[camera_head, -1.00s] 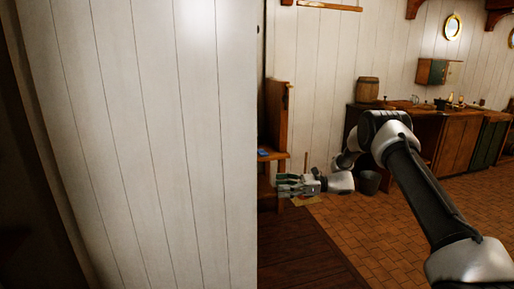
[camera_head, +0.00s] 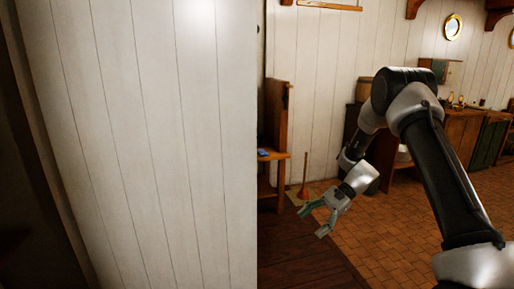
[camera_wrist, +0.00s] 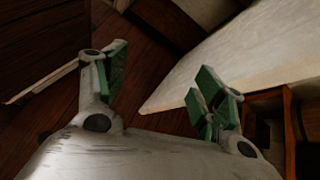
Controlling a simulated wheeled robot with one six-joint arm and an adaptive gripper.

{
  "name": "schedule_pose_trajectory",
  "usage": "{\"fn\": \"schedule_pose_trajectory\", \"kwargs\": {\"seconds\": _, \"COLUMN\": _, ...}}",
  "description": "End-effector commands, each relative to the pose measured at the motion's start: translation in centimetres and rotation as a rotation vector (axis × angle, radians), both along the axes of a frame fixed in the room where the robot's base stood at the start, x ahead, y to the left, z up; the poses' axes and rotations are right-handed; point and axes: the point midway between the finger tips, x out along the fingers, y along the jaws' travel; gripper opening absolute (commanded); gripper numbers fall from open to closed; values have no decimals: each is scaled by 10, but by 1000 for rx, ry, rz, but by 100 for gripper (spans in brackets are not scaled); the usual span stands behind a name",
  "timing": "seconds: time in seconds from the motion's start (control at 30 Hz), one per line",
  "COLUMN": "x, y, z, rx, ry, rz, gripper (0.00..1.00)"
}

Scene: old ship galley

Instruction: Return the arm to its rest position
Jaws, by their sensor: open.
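My gripper (camera_head: 314,219) hangs at the end of my bent arm in the head view, pointing down and to the left above the floor. Its fingers are spread open with nothing between them. In the wrist view, the two green-padded fingers of my gripper (camera_wrist: 160,88) stand wide apart, with dark floorboards and the edge of a pale panel beyond them. My arm rises from the lower right, bends at a high elbow and comes down to the gripper.
A white plank wall (camera_head: 150,140) fills the left side, close by. A wooden bench (camera_head: 272,150) with a small blue item (camera_head: 263,153) stands behind the gripper, near a plunger (camera_head: 304,185). Wooden counters (camera_head: 460,138) line the back right. The tiled floor (camera_head: 385,235) is clear.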

Motion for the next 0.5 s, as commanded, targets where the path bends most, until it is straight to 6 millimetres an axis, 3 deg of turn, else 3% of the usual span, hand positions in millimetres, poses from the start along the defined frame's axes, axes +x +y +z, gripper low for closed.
{"fn": "schedule_pose_trajectory", "kwargs": {"seconds": 0.3, "x": -100, "y": -84, "z": 104, "rx": -293, "ry": -329, "rz": 391, "gripper": 70}}
{"fn": "schedule_pose_trajectory", "kwargs": {"seconds": 0.5, "x": -161, "y": -129, "z": 163, "rx": -458, "ry": -525, "rz": 601, "gripper": 70}}
